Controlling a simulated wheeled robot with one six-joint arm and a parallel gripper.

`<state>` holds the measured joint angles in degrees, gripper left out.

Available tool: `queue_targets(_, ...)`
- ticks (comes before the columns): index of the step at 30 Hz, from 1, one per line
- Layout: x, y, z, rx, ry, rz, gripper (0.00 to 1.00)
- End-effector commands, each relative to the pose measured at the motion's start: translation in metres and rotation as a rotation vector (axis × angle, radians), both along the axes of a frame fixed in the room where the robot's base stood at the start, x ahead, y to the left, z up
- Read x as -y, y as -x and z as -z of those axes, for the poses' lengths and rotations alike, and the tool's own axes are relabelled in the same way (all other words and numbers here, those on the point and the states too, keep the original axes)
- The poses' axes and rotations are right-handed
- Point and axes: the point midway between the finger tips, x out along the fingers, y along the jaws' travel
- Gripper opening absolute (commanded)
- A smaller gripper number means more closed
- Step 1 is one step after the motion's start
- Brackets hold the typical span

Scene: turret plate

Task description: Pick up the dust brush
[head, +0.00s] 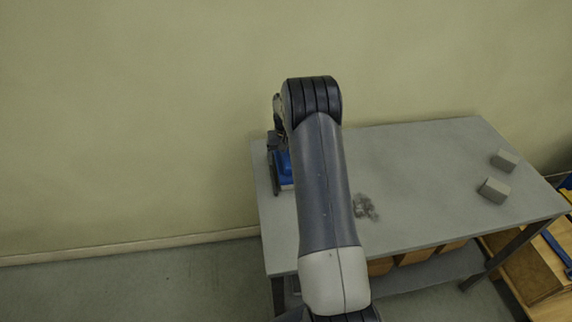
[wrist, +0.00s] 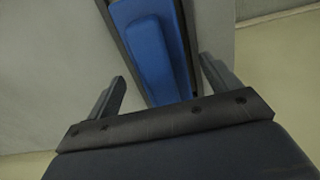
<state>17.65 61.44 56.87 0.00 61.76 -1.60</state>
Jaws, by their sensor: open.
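The dust brush appears to be the blue object (head: 284,170) on the left end of the grey table, partly hidden behind my arm in the head view. In the wrist view a long blue body with a raised blue grip (wrist: 152,52) lies between and beyond my fingertips. My gripper (wrist: 162,68) is open, one finger on each side of the blue piece, with visible gaps. I cannot tell its height above the brush. In the head view my gripper is mostly hidden at the blue object.
The grey table (head: 420,160) has a patch of grey dust (head: 365,207) near its middle and two grey blocks (head: 494,190) (head: 504,160) at the right. A wall (head: 150,110) stands behind. Wooden boxes (head: 415,256) sit under the tabletop.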

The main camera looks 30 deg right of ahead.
Motion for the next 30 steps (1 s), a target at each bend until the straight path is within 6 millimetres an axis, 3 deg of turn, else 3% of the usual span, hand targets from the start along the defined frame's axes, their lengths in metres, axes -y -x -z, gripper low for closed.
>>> queue_targets(6, 0.0, -0.001, 0.022, 0.0, 0.0, 0.0, 0.84)
queue_targets(14, 0.0, -0.001, 0.025, 0.001, 0.0, 0.0, 0.84)
queue_targets(30, 0.0, -0.001, 0.025, 0.001, 0.0, 0.0, 0.39)
